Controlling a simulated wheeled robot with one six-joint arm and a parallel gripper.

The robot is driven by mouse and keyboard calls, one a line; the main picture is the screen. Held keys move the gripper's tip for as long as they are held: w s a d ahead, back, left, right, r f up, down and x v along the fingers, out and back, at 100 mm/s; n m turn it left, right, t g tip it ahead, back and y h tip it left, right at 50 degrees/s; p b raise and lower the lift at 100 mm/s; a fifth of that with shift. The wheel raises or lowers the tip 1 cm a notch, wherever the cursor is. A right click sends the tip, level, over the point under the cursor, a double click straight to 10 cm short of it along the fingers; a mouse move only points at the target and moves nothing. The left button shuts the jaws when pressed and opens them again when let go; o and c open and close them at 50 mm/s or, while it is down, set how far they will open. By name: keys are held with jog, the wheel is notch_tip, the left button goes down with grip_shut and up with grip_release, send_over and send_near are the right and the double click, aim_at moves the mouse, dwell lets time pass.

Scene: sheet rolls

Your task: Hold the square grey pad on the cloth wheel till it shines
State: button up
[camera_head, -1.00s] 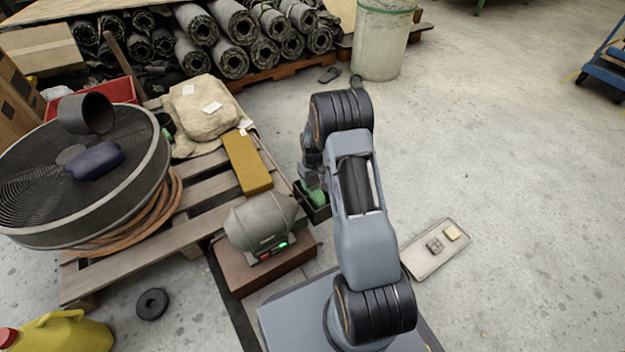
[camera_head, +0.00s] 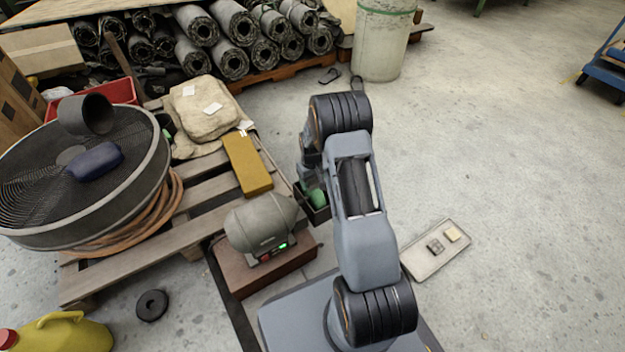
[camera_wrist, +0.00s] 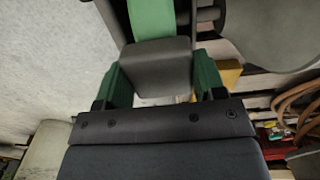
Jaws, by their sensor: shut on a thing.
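The square grey pad (camera_wrist: 158,66) is between the green fingers of my gripper (camera_wrist: 162,80), which is shut on it. The green cloth wheel (camera_wrist: 152,18) is seen edge-on just beyond the pad in the wrist view. The pad overlaps the wheel's lower part; I cannot tell whether they touch. In the head view the wheel (camera_head: 318,198) shows as a small green patch beside the grey motor (camera_head: 262,222), which has a lit green light. My arm hides the pad there. The pad's face toward the wheel is hidden, so its shine cannot be seen.
The motor stands on a brown block (camera_head: 285,270) next to a wooden pallet (camera_head: 125,262). A yellow-brown block (camera_head: 247,165) and a large round fan (camera_head: 30,235) lie on the pallet. A pale tray (camera_head: 422,264) with two small squares lies on clear floor at right.

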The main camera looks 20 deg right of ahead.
aim_at(313, 181)
jog(key=shift+s+f, duration=0.15)
jog(key=shift+s, duration=0.45)
dwell(0.4)
jog(key=shift+p, duration=0.3)
jog(key=shift+w+r+p, duration=0.2)
jog(key=shift+r+p, duration=3.05)
jog(key=shift+r, duration=1.4)
